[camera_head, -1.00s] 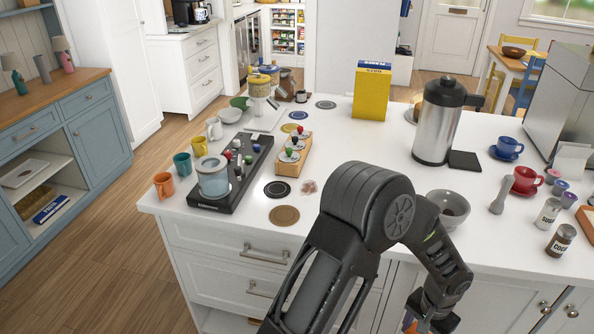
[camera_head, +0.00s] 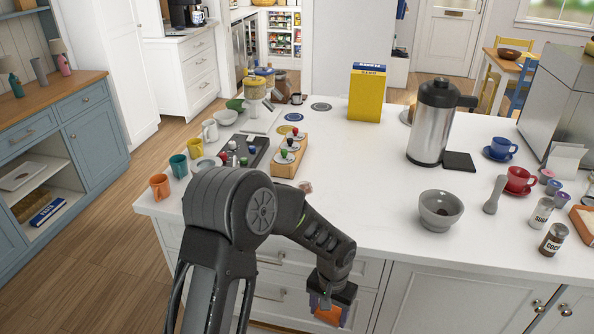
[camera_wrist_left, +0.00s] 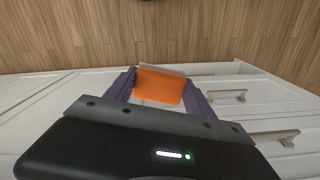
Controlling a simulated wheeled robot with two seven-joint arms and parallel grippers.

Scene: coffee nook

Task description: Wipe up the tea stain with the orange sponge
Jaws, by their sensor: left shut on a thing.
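The orange sponge (camera_head: 328,315) is held between the fingers of my left gripper (camera_head: 329,309), in front of the white counter's drawers and below the counter top's edge. In the left wrist view the sponge (camera_wrist_left: 160,88) sits between the two purple-grey fingers of the gripper (camera_wrist_left: 161,92), with floor beyond it. A small reddish-brown patch, seemingly the tea stain (camera_head: 305,186), shows on the counter just beyond my left arm, which partly hides it. My right gripper is not in view.
On the white counter (camera_head: 380,205), a wooden block with small knobbed pieces (camera_head: 287,166) stands near the stain. A grey bowl (camera_head: 440,210) is to the right. Mugs, including an orange one (camera_head: 160,187), line the left edge. The counter between stain and bowl is clear.

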